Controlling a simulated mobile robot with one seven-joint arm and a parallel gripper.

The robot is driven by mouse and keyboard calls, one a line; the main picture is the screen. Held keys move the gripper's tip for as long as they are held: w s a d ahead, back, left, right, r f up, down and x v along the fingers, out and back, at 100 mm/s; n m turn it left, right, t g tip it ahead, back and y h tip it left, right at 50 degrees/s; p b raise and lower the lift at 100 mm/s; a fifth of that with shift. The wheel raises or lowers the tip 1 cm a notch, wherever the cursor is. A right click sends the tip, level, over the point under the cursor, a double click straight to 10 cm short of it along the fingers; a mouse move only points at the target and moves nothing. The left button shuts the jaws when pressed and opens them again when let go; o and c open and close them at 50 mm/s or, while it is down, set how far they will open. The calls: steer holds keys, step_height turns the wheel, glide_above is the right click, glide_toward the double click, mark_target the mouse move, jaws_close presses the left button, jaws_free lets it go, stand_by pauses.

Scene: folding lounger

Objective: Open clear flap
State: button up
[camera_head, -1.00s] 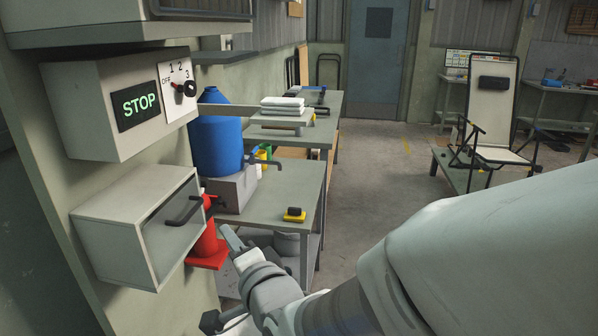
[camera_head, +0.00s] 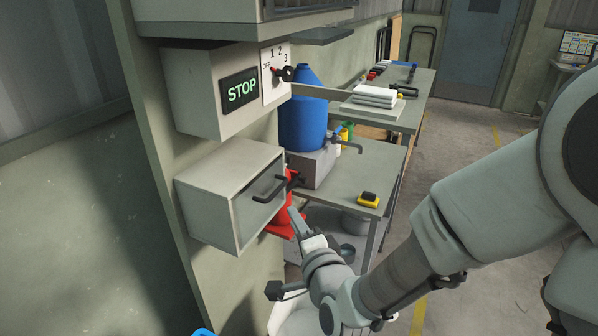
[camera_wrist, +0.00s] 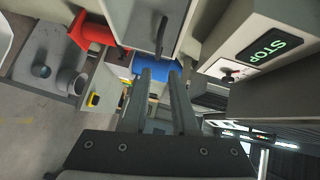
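The clear flap (camera_head: 262,214) is the see-through front of a pale box (camera_head: 215,185) on the wall. It looks closed and carries a black bar handle (camera_head: 272,190). In the wrist view, the flap (camera_wrist: 145,22) and its handle (camera_wrist: 160,36) are at the top, beyond my fingertips. My gripper (camera_head: 297,222) is just right of and below the handle in the head view, apart from it. In the wrist view, the two fingers of my gripper (camera_wrist: 162,75) stand apart with nothing between them, so it is open.
A STOP control box (camera_head: 220,92) with a dial is above the flap box. Floor is free beyond the bench.

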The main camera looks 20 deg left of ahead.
mark_target(278, 190)
steer(key=shift+w+a+p, duration=0.1)
steer(key=shift+a+p, duration=0.05)
steer(key=shift+p, duration=0.65)
steer(key=x, duration=0.5)
steer(key=p+x, duration=0.1)
steer(key=x, duration=0.8)
steer(key=shift+w+a+f+p, duration=0.1)
steer(key=shift+w+f+p, duration=0.15)
steer(key=shift+f+p, duration=0.1)
steer(key=shift+r, duration=0.1)
steer(key=shift+c, duration=0.4)
jaws_close()
